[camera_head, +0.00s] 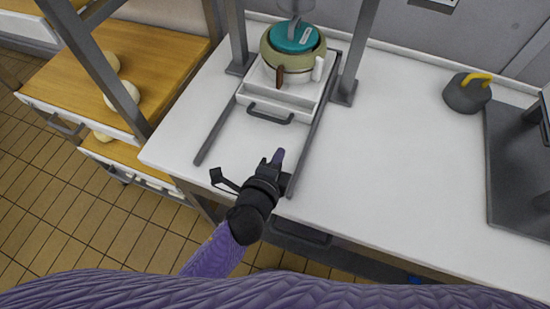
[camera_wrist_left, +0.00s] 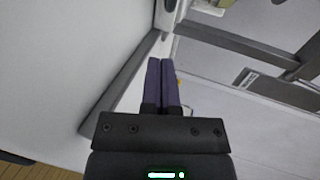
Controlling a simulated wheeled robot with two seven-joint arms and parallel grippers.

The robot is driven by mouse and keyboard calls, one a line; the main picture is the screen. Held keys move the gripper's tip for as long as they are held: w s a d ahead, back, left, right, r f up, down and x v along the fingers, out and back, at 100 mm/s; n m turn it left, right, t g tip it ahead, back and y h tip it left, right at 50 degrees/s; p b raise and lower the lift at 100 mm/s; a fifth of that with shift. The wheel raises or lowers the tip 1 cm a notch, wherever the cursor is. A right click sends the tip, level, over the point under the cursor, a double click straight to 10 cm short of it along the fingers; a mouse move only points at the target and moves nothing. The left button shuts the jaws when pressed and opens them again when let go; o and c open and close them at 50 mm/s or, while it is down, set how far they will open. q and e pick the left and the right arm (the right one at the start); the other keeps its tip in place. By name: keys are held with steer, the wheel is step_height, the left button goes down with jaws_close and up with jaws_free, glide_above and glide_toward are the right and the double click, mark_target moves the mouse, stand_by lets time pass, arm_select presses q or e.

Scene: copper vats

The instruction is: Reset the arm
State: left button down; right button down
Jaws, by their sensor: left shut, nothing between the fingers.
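My left gripper (camera_head: 278,157) is above the front part of the white counter, near the right rail of a tray frame. In the left wrist view its two purple fingers (camera_wrist_left: 162,84) lie side by side with no gap, and nothing is between them. My right gripper does not show in either view.
A white tray (camera_head: 255,108) with a dark handle holds a round pot (camera_head: 270,55) with a teal lid (camera_head: 296,37), between grey posts (camera_head: 360,50). A grey kettle (camera_head: 465,95) with a yellow handle stands at the right. Wooden drawers (camera_head: 160,55) are at the left. The counter's (camera_head: 400,180) middle right is clear.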

arm_select(q)
steer(key=shift+v, duration=0.95)
steer(key=a+n+y, duration=0.1)
steer(key=a+n, duration=0.1)
steer(key=a+n+y, duration=0.2)
steer(key=shift+s+a+f+n+g, duration=0.1)
steer(key=shift+s+n+g, duration=0.2)
steer(key=shift+n, duration=0.1)
steer(key=s+a+n+g+y, duration=0.2)
steer(key=s+a+n+g, duration=0.75)
steer(key=s+n, duration=0.45)
steer(key=s+f+g, duration=0.1)
steer(key=s+f, duration=0.1)
steer(key=f, duration=0.7)
steer(key=s+f+g, duration=0.1)
steer(key=s+f, duration=0.1)
steer(key=f, duration=0.7)
steer(key=s+a+f+g, duration=0.1)
steer(key=s+a+f, duration=0.1)
steer(key=s+f, duration=0.8)
steer(key=s, duration=0.2)
steer(key=shift+s+a, duration=0.35)
steer(key=shift+a, duration=0.05)
steer(key=shift+f, duration=0.1)
